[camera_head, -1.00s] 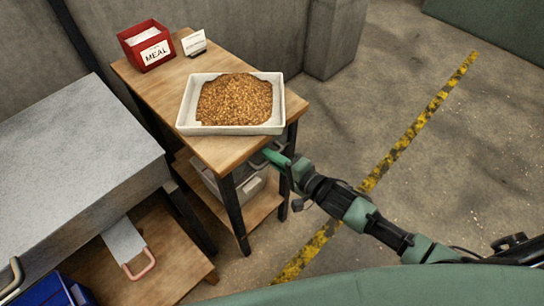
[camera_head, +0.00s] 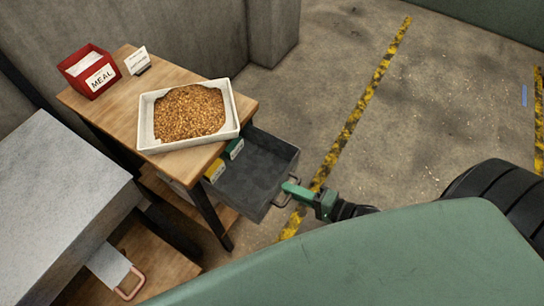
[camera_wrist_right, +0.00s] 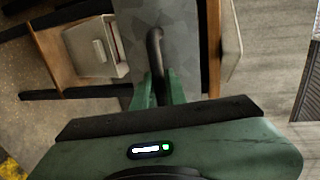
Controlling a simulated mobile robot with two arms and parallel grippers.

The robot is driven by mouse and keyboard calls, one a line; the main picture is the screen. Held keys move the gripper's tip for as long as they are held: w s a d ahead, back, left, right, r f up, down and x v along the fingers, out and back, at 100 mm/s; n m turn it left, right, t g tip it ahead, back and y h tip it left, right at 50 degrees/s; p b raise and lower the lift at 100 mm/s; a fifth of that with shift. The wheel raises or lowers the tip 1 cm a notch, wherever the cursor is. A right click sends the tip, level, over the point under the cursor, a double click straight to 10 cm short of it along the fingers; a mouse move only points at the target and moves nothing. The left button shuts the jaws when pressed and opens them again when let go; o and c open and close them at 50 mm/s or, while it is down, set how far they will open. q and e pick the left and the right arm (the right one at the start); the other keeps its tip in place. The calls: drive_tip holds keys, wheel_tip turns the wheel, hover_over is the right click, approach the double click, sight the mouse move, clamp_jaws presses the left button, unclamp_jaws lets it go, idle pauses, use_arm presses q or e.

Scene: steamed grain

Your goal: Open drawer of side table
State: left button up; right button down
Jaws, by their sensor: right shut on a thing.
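The side table (camera_head: 125,119) has a wooden top and dark legs. Its grey drawer (camera_head: 256,165) is pulled well out toward the right, and its inside shows in the head view. A yellow item (camera_head: 215,170) and a green item (camera_head: 234,149) with white labels are in the drawer near the table. My right gripper (camera_head: 289,189) is at the drawer's front, shut on the drawer handle (camera_head: 284,197). In the right wrist view the dark handle (camera_wrist_right: 156,55) stands between the two green fingers (camera_wrist_right: 160,88). My left gripper is not in view.
A white tray of grain (camera_head: 146,120), a red meal box (camera_head: 91,72) and a small sign card (camera_head: 137,60) stand on the table. A grey metal-topped bench (camera_head: 60,190) is at left. Concrete floor (camera_head: 400,130) with yellow-black tape lies open to the right.

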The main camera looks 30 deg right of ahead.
drive_tip(key=shift+f+p+v, duration=0.2)
drive_tip(key=shift+f+v, duration=0.05)
drive_tip(key=shift+v, duration=0.9)
drive_tip(key=shift+f+p+v, duration=0.15)
drive_tip(key=shift+f+v, duration=0.1)
drive_tip(key=shift+v, duration=0.95)
drive_tip(key=shift+d, duration=0.1)
drive_tip(key=c, duration=1.7)
unclamp_jaws()
drive_tip(key=v, duration=0.8)
drive_tip(key=shift+b, duration=0.3)
